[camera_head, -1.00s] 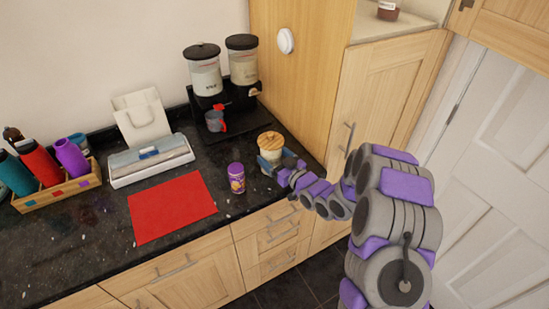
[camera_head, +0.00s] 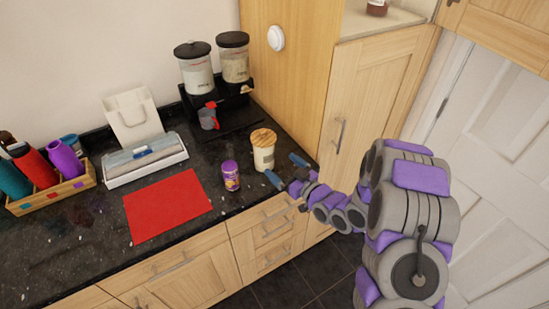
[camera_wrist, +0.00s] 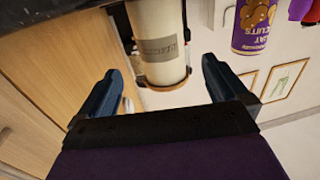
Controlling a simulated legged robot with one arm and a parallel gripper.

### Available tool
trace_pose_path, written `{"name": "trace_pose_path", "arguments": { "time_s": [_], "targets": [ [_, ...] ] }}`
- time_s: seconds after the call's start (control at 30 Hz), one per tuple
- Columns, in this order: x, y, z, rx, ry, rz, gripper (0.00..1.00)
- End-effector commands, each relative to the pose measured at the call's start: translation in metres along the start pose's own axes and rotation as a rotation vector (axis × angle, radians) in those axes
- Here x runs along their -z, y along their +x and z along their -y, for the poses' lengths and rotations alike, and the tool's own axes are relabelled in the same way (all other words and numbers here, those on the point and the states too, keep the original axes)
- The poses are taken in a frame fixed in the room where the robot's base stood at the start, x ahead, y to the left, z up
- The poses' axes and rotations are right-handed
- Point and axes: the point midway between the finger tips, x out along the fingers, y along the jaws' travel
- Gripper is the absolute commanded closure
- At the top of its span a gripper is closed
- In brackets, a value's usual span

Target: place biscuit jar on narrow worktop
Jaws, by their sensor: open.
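The biscuit jar (camera_head: 263,156), cream with a round wooden lid and a grey label, stands upright on the dark speckled worktop (camera_head: 213,160), near its right end. In the wrist view the jar (camera_wrist: 158,25) shows upside down, ahead of and between the fingers. My gripper (camera_head: 286,169) is open and empty, just to the right and front of the jar. Its two blue fingers, also in the wrist view (camera_wrist: 160,70), are spread and apart from the jar.
A purple tin (camera_head: 230,176) stands left of the jar, beside a red mat (camera_head: 167,204). Behind are a black dispenser stand with two canisters (camera_head: 196,70) and a red-grey mug (camera_head: 208,119). A tall wooden cabinet (camera_head: 290,65) borders the worktop's right end.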

Motion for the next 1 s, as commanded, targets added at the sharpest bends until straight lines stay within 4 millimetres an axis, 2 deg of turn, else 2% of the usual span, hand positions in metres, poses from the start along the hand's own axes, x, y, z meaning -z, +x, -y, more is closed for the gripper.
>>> {"name": "trace_pose_path", "arguments": {
  "time_s": [0.1,0.3,0.67,0.83,1.0],
  "targets": [
    [0.000,-0.019,-0.001,-0.003,0.004,0.001,0.00],
    [0.000,-0.035,0.000,-0.001,0.002,0.002,0.00],
    [0.000,-0.037,-0.003,-0.007,-0.014,0.028,0.00],
    [0.000,-0.041,-0.023,-0.058,-0.091,0.206,0.00],
    [0.007,-0.068,-0.055,-0.176,-0.158,0.472,0.00]
  ]
}}
